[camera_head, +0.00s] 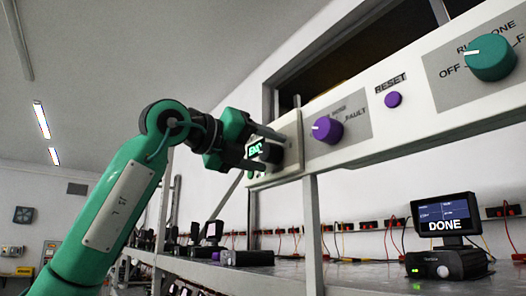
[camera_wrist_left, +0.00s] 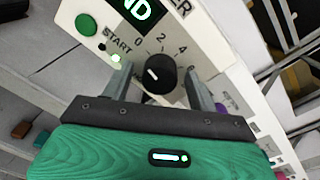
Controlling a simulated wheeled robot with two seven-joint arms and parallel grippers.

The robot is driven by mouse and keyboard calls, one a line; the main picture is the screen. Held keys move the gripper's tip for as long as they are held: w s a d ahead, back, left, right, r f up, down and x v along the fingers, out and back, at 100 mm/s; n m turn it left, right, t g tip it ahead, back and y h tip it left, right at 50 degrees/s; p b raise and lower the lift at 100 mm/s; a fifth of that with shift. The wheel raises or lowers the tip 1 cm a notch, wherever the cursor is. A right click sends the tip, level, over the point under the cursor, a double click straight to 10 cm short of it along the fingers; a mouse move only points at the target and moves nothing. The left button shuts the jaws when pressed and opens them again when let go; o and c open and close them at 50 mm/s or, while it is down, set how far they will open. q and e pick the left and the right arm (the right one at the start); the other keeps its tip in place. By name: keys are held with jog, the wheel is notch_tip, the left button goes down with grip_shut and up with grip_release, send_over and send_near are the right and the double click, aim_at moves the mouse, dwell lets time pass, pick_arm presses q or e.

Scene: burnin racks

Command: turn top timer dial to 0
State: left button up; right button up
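The black timer dial (camera_wrist_left: 158,74) sits on a white panel (camera_wrist_left: 208,22) marked 0, 2, 4 and 6, below a display with green digits. Its white mark points to the upper left, roughly toward the 0 side; the exact setting is hard to read. In the head view the dial (camera_head: 270,152) is partly behind my left gripper (camera_head: 268,150). In the left wrist view the fingers of my left gripper (camera_wrist_left: 166,90) stand on either side of the dial, apart, with small gaps visible. My right gripper is out of view.
A green START button (camera_wrist_left: 86,23) is left of the dial. On the rail right are a purple FAULT knob (camera_head: 327,129), a purple RESET button (camera_head: 393,99) and a green OFF knob (camera_head: 490,58). A screen reading DONE (camera_head: 444,213) stands on the shelf (camera_head: 350,278) below.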

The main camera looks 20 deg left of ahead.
pick_arm(q)
jog(key=b+v, duration=0.2)
jog(key=v, duration=0.3)
jog(key=shift+f, duration=0.2)
jog(key=b, duration=0.2)
send_near(264, 153)
jog(key=v, duration=0.4)
jog(key=shift+s+r, duration=0.15)
jog(key=shift+r, duration=0.05)
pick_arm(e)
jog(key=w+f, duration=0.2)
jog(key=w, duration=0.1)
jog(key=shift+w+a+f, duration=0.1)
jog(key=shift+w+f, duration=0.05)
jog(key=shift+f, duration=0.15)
